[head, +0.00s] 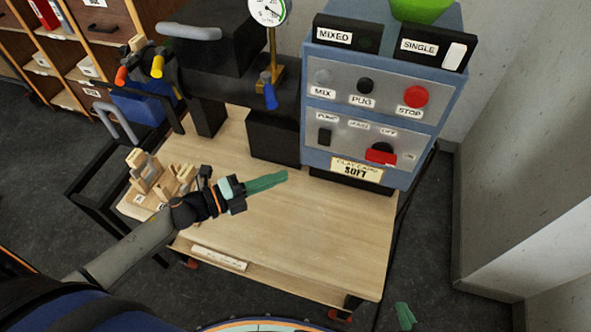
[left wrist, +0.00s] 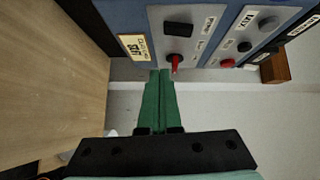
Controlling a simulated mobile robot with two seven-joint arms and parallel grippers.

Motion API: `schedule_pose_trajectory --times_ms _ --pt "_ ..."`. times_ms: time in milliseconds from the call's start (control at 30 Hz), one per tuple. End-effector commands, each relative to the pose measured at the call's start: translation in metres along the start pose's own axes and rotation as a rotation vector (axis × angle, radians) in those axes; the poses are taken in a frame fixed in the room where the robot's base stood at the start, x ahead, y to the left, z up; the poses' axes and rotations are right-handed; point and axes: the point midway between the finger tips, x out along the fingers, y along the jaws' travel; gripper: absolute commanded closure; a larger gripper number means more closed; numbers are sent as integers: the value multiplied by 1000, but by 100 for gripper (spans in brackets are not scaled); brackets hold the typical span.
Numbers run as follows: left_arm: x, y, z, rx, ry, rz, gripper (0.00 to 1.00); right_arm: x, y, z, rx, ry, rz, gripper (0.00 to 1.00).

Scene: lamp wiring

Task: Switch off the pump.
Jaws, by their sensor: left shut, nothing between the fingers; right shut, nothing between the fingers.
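The blue machine's control panel (head: 352,158) faces me. Its lower row has a black switch (head: 324,136) under a small label that seems to read PUMP, and a black knob with a red handle (head: 381,156) near small labels, one perhaps OFF. In the left wrist view the red handle (left wrist: 174,63) shows just beyond the fingertips, with the black switch (left wrist: 178,29) near it. My left gripper (head: 284,177) is shut and empty, its green fingers over the table, apart from the panel in the head view. My right gripper (head: 404,316) shows only green fingertips at the bottom, shut and empty.
The upper panel row has MIX, PUG and a red STOP button (head: 415,97). A yellow plate reading SOFT (head: 356,169) sits below. Wooden blocks (head: 158,180) stand on the table (head: 320,230) at left. A blue-handled valve (head: 270,95) and gauge (head: 268,10) stand left of the machine.

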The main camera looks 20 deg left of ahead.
Motion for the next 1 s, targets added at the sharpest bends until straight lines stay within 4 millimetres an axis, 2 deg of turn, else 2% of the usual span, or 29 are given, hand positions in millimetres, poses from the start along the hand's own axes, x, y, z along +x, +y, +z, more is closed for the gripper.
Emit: schedule_pose_trajectory --times_ms 100,200,800,900,1000 --pt "-13 3 0 0 0 1 100 2 0 2 0 0 0 100" --pt "-17 3 0 0 0 0 100 2 0 2 0 0 0 100" --pt "-18 2 0 -8 -5 -3 100 1 0 2 0 0 0 100" --pt "-18 1 -2 -96 -60 -20 100 -2 0 -1 0 -1 0 100" --pt "-21 5 -3 -318 -200 -51 100 -8 -1 -8 0 -1 0 100"
